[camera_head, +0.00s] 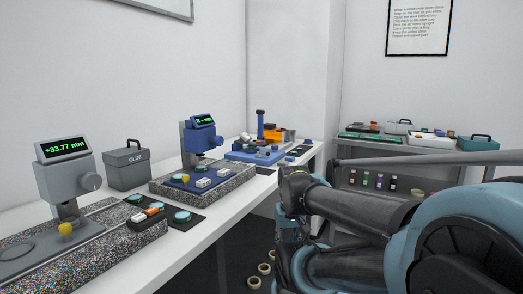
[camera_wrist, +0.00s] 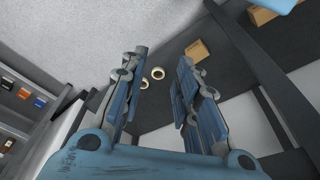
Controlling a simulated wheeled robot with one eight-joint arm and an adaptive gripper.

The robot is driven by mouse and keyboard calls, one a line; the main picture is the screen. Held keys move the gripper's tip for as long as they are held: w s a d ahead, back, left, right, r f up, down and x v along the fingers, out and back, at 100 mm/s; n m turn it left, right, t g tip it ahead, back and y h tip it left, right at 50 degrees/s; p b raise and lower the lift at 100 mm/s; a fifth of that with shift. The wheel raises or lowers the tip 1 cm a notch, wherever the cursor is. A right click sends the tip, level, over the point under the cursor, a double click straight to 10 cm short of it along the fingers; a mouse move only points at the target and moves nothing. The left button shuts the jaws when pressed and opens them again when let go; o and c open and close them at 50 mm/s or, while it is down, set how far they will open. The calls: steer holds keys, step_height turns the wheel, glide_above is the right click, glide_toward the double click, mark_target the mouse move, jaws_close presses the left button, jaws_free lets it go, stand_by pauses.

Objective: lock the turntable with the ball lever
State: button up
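My gripper (camera_wrist: 163,65) is open and empty in the wrist view, with its two fingers well apart above the floor. It is far from the bench instruments. In the head view my arm fills the lower right and the fingertips cannot be made out. A blue instrument (camera_head: 265,152) with a dark upright post stands at the far end of the bench. A silvery ball-like shape (camera_head: 245,137) shows at its left side; I cannot tell whether it is the ball lever. The turntable cannot be made out with certainty at this distance.
The white bench (camera_head: 225,208) runs along the left wall. It carries a grey gauge (camera_head: 68,165) reading +33.77 mm, a GLUE box (camera_head: 127,168) and a blue-headed gauge (camera_head: 200,137). A shelf unit (camera_head: 405,147) stands at the back right. Tape rolls (camera_wrist: 157,73) and cardboard boxes (camera_wrist: 197,51) lie below.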

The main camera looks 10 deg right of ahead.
steer(key=shift+w+d, duration=0.15)
steer(key=shift+w, duration=0.4)
steer(key=w+r+n, duration=0.5)
steer(key=w+r, duration=1.1)
steer(key=r, duration=0.5)
steer(key=w+a+r+n, duration=0.1)
steer(key=w+r+n, duration=0.1)
steer(key=w+r, duration=0.45)
steer(key=w+a+r+n+h, duration=0.15)
steer(key=w+r, duration=0.25)
steer(key=w, duration=0.6)
steer(key=w+r+n, duration=0.2)
steer(key=w+r, duration=0.3)
steer(key=w, duration=0.3)
steer(key=x, duration=1.7)
steer(key=shift+s+a+f, duration=0.1)
steer(key=shift+f, duration=0.15)
jaws_close()
